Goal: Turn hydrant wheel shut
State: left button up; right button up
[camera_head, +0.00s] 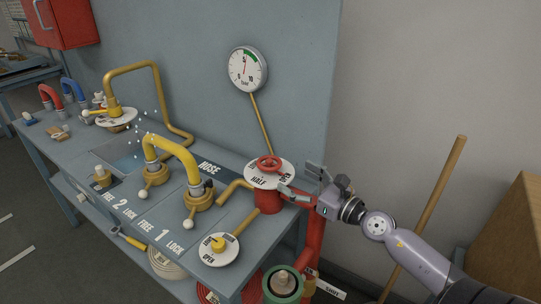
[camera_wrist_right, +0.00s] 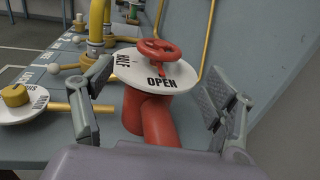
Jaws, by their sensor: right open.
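The red hydrant wheel (camera_head: 269,163) sits on top of the red hydrant (camera_head: 268,201), above a white round dial plate (camera_head: 257,176) marked HALF and OPEN. In the right wrist view the wheel (camera_wrist_right: 159,50) stands between and beyond my fingers, with a red pointer near the word OPEN. My right gripper (camera_head: 302,183) is at the right side of the hydrant, its fingers spread on either side of the plate. In the wrist view the right gripper (camera_wrist_right: 160,105) is open and empty, and I see no contact with the wheel. My left gripper is out of view.
A yellow hose (camera_head: 171,146) arches over the bench left of the hydrant, with water droplets near it. A gauge (camera_head: 247,69) hangs on the panel behind. A white OPEN dial (camera_head: 217,248) with a yellow knob is in front. A wooden pole (camera_head: 430,205) leans at the right.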

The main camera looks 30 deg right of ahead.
aim_at(279, 167)
jog(key=w, duration=0.2)
jog(key=w+a+p, duration=0.1)
jog(key=w, duration=0.2)
jog(key=w+p, duration=0.1)
jog(key=w, duration=0.2)
jog(key=shift+w+a, duration=0.2)
jog(key=shift+a, duration=0.1)
jog(key=shift+w+a, duration=0.2)
jog(key=shift+w, duration=0.5)
